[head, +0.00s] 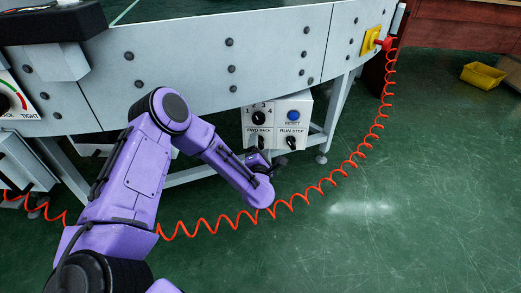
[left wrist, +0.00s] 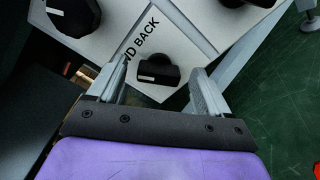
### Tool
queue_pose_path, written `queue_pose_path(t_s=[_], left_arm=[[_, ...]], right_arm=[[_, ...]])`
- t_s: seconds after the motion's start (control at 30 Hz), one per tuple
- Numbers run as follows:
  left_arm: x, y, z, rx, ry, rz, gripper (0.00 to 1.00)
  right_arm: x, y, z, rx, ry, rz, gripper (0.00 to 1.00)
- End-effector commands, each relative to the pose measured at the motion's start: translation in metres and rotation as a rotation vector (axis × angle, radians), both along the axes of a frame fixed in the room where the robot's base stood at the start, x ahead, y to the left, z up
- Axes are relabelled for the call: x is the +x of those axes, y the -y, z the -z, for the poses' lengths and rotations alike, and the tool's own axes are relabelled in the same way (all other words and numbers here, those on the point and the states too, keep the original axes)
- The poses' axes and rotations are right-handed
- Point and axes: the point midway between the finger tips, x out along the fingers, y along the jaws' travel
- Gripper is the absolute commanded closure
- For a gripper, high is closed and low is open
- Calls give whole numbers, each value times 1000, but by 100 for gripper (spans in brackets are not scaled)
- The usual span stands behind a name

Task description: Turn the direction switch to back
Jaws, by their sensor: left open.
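The direction switch, a small black knob under the label FWD BACK, is on the white control box (head: 277,105) below the conveyor. In the left wrist view the knob (left wrist: 160,72) is close, with a white mark on its left side, toward the FWD end of the partly hidden label. My left gripper (head: 261,162) is in front of the lower left of the box, partly hidden by its own wrist. In the left wrist view its open fingers stand on either side of the knob, with gaps showing. I cannot tell how deep they reach. My right gripper is out of view.
A coiled orange cable (head: 330,180) hangs around the area. A yellow bin (head: 484,76) sits far right. The green floor at right is clear.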

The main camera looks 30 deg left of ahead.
Motion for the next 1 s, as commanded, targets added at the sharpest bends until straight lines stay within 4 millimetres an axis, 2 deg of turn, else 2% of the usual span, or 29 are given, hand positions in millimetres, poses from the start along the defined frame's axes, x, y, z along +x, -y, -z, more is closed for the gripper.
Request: queue_pose_path(t_s=[0.13,0.37,0.4,0.53,0.57,1.0], left_arm=[[11,-8,1,0,-1,-2,21],[13,-8,0,1,-3,0,21],[13,-8,0,1,-3,0,25],[13,-8,0,1,-3,0,67],[12,-8,0,1,-3,0,73],[13,-7,-2,71,-45,3,72]], right_arm=[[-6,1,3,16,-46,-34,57],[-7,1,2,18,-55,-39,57],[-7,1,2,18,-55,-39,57],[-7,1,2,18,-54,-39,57],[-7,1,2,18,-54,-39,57],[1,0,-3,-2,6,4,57]])
